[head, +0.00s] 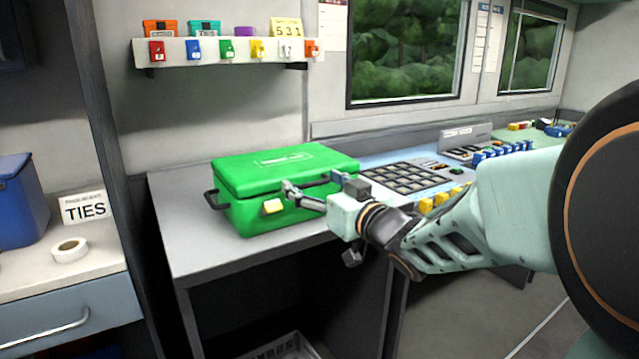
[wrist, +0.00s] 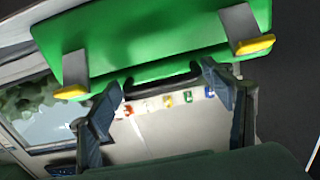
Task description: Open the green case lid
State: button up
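The green case (head: 262,180) stands on the grey desk in the head view, with its lid (head: 285,165) down. A yellow-tipped latch (head: 273,206) shows on its front. In the wrist view the green case (wrist: 150,45) fills the top, with two grey latches with yellow ends, one left (wrist: 72,92) and one right (wrist: 254,45). A black handle (wrist: 162,82) lies between them. My gripper (head: 312,190) is at the case's front right. Its fingers are apart in the wrist view (wrist: 165,95), with the handle appearing between the tips. Contact cannot be told.
A button panel (head: 398,179) lies right of the case. A wall shelf (head: 225,50) with coloured tags is above and behind. A blue bin (head: 20,200), a TIES sign (head: 85,208) and a tape roll (head: 69,249) are on the left counter. The desk's front left is clear.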

jog(key=c, duration=1.3)
notch_tip(320, 180, up, 3)
jog(key=p, duration=0.5)
jog(key=shift+w+f+g, duration=0.1)
jog(key=shift+g, duration=0.3)
notch_tip(320, 180, up, 2)
jog(key=h+p, duration=0.1)
jog(key=p, duration=0.4)
jog(key=shift+w+a+g, duration=0.15)
jog(key=shift+g, duration=0.25)
jog(key=w+a+r+g+p, duration=0.1)
jog(key=r+p, duration=0.5)
jog(key=p, duration=0.6)
jog(key=w+a+r+g+h+p, duration=0.1)
jog(key=w+a+r+p, duration=0.3)
jog(key=p, duration=0.7)
jog(key=shift+w+r+h+p, duration=0.3)
jog(key=shift+w+r+p, duration=0.1)
jog(key=shift+w+r, duration=0.9)
jog(key=shift+s+r, duration=0.15)
